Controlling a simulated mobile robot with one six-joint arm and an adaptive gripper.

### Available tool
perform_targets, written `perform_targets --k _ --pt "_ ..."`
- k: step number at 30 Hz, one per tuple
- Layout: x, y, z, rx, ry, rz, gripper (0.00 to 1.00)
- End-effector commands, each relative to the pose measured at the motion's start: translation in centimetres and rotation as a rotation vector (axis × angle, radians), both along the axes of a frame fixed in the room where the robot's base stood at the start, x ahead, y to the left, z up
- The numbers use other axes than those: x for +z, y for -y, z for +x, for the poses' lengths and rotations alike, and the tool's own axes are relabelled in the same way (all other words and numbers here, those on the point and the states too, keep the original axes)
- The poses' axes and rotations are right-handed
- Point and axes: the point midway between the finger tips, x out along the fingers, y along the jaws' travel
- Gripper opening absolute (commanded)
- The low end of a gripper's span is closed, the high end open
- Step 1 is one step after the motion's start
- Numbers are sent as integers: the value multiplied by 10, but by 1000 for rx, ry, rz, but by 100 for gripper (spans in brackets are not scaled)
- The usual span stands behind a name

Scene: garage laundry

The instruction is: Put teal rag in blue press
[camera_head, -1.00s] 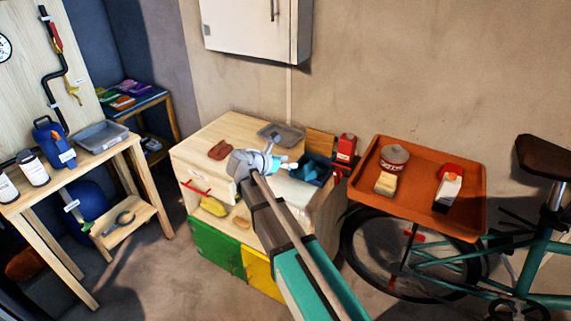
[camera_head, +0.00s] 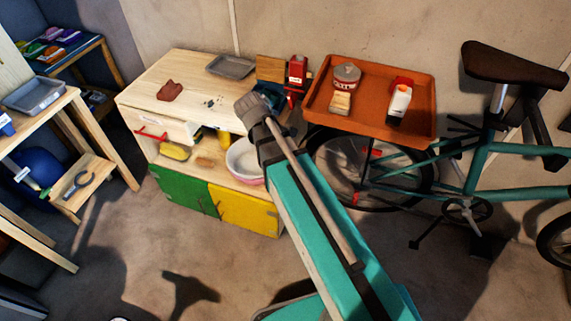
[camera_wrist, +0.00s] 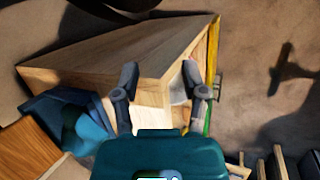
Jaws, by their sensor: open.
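In the wrist view the blue press (camera_wrist: 50,108) is at the lower left. The teal rag (camera_wrist: 86,136) appears as a crumpled teal patch in it, partly cut off by my gripper body. My gripper (camera_wrist: 160,70) is open, with its two fingers apart beside the cabinet's corner and nothing seen held. It is hidden in the head view.
The bicycle with an orange tray (camera_head: 420,120) stands close on the right. Floor in front is clear.

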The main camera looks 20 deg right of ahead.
Motion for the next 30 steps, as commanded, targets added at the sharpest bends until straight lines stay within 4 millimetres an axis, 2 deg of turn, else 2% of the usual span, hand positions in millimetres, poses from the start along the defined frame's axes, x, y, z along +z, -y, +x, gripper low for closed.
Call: perform_targets --k 1,6,12,18,30 --pt "-4 4 -15 -79 13 53 56" --pt "-15 5 -52 -379 49 248 56" --pt "-19 0 -82 -666 55 412 56" --pt "-20 -3 -92 -788 49 475 56" --pt "-20 -4 -92 -796 49 478 56"
